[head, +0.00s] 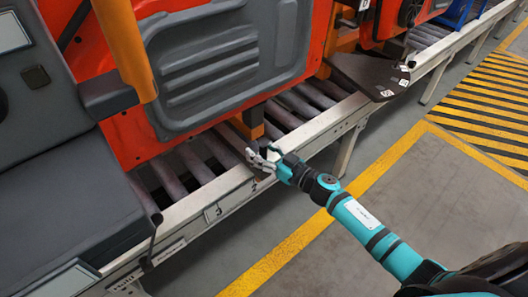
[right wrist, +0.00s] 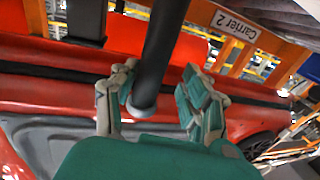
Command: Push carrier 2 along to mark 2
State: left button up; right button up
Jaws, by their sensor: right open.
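A red door with a grey inner panel (head: 225,55) hangs above the roller line in the head view. An orange carrier foot (head: 248,122) shows below it at the rollers. The right wrist view shows the label "Carrier 2" (right wrist: 237,25) on an orange bar. My right gripper (head: 260,160) is open at the near rail, just in front of the orange foot. In the right wrist view, a dark bar with a rounded end (right wrist: 160,55) lies between its spread fingers; I cannot tell whether they touch it. My left gripper is not in view. I cannot make out mark 2.
The pale conveyor rail (head: 325,122) runs from lower left to upper right, with a small plate (head: 213,213) on its side. Another red door (head: 385,18) and a dark plate (head: 370,75) are farther along. The grey floor (head: 420,190) has yellow lines and a hatched zone (head: 490,100).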

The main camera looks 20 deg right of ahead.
jog(key=v, duration=1.2)
